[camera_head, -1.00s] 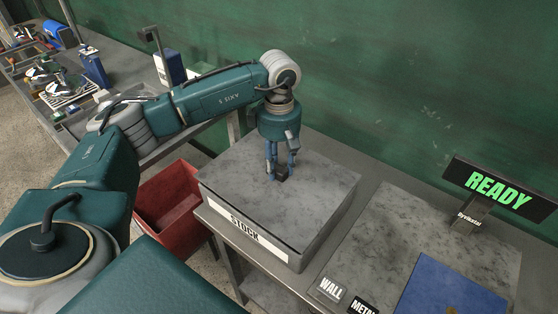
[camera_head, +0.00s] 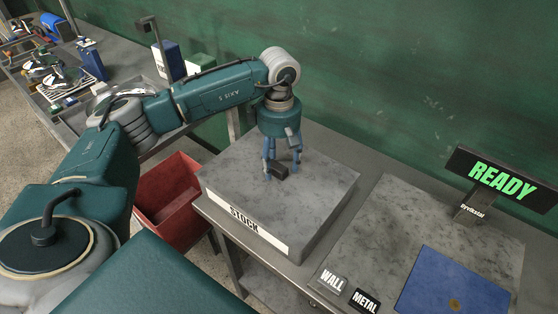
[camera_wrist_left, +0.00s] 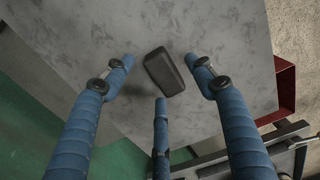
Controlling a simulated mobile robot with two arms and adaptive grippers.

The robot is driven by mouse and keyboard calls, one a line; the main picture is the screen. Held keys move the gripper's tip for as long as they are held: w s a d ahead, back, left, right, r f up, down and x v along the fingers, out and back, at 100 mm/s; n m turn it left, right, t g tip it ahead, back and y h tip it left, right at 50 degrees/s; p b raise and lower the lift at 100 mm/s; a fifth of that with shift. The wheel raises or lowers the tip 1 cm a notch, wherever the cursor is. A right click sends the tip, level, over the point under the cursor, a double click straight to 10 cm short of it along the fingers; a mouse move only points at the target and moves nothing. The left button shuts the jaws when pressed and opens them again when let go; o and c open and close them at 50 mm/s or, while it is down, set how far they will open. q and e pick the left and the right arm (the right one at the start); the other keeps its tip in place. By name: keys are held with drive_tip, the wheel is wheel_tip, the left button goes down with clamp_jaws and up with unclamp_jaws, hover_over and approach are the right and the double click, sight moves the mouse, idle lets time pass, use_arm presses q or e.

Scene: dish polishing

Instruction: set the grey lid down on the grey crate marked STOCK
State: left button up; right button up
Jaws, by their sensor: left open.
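The grey lid (camera_head: 325,181) lies flat on top of the grey crate (camera_head: 308,240), whose front carries the white STOCK label (camera_head: 244,223). The lid covers the crate top, so the inside is hidden. A small dark handle (camera_head: 279,172) stands near the lid's middle. My left gripper (camera_head: 283,164) points down over the handle with its blue fingers spread. In the left wrist view the handle (camera_wrist_left: 164,72) sits between the open fingers, with visible gaps, and the lid (camera_wrist_left: 100,30) spreads behind it. My right gripper is not in view.
A red bin (camera_head: 170,205) stands on the floor left of the crate. To the right are the WALL (camera_head: 331,281) and METAL (camera_head: 366,300) labels, a blue mat (camera_head: 453,285) and a READY sign (camera_head: 502,180). A green wall (camera_head: 400,80) stands behind.

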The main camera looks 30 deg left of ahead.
sight(279, 164)
use_arm(q)
wheel_tip(279, 164, up, 12)
idle(0.5)
drive_tip(key=shift+r, duration=0.1)
